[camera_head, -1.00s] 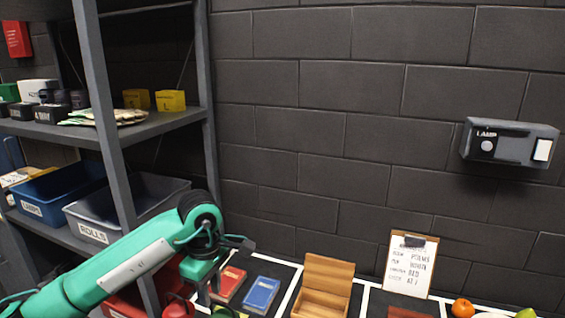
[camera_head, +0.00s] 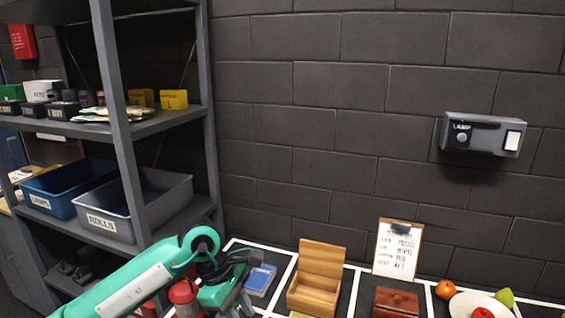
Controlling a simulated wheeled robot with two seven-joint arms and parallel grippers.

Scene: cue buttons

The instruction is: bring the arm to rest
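My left arm, teal with a pale panel, comes in from the lower left. Its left gripper (camera_head: 236,303) points down near the bottom edge, over the left part of the table, just left of a blue book-like item (camera_head: 261,279). Its fingertips are partly cut off by the frame edge, so I cannot tell whether it is open or shut. I see nothing clearly held in it. My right gripper is not in view.
A wooden box with raised lid (camera_head: 317,280), a dark red box (camera_head: 396,303), a clipboard (camera_head: 398,250) and a fruit plate (camera_head: 463,304) stand to the right. A red item (camera_head: 184,292) is beside my wrist. A shelf (camera_head: 128,150) stands left; a grey lamp box (camera_head: 483,135) is on the wall.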

